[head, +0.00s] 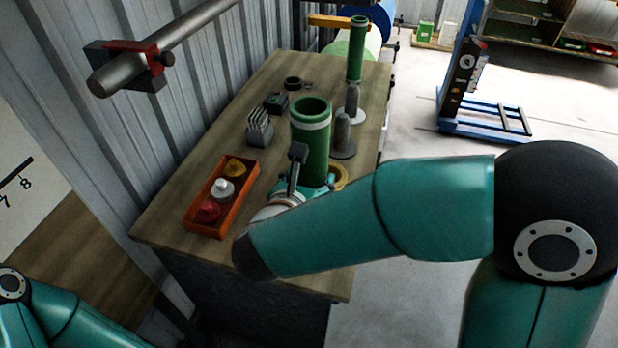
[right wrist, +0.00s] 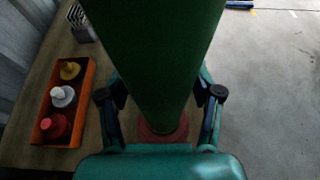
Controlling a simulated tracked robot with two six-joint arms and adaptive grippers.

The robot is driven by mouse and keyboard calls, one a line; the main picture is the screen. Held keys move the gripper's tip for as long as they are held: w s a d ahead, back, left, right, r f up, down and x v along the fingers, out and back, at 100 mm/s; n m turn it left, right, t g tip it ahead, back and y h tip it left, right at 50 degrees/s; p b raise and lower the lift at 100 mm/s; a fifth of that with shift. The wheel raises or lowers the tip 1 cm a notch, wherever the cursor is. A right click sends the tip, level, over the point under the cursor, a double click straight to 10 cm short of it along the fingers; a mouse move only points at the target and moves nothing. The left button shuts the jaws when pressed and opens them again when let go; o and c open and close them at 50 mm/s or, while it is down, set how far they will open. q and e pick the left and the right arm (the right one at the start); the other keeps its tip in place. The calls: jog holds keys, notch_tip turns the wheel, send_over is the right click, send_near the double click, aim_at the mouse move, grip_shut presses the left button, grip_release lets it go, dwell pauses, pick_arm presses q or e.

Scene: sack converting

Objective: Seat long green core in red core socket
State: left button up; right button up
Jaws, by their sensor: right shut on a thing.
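The long green core (head: 316,150) stands about upright near the front of the wooden table, with a pale band near its open top. My right gripper (head: 306,187) is shut around its lower part; in the right wrist view the fingers (right wrist: 159,94) lie on either side of the core (right wrist: 155,60). The red core socket (right wrist: 163,134) shows at the core's lower end in the right wrist view. I cannot tell whether the core is in it or just above it. The socket is hidden in the head view. My left gripper is out of view.
An orange tray (head: 192,229) with red, white and yellow pieces stands left of the core. A yellow ring (head: 341,177) is close by its base. Grey posts on round bases (head: 342,135) and another green core (head: 356,50) stand behind. Small dark tools lie at the back left.

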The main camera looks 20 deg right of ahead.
notch_tip(320, 180, down, 7)
jog(key=b, duration=0.6)
dwell(2.4)
jog(key=o, duration=1.8)
jog(key=shift+s+a, duration=0.1)
jog(key=v, duration=1.1)
jog(key=shift+s+a+r, duration=0.15)
jog(key=shift+s+a, duration=0.05)
jog(key=shift+s, duration=0.05)
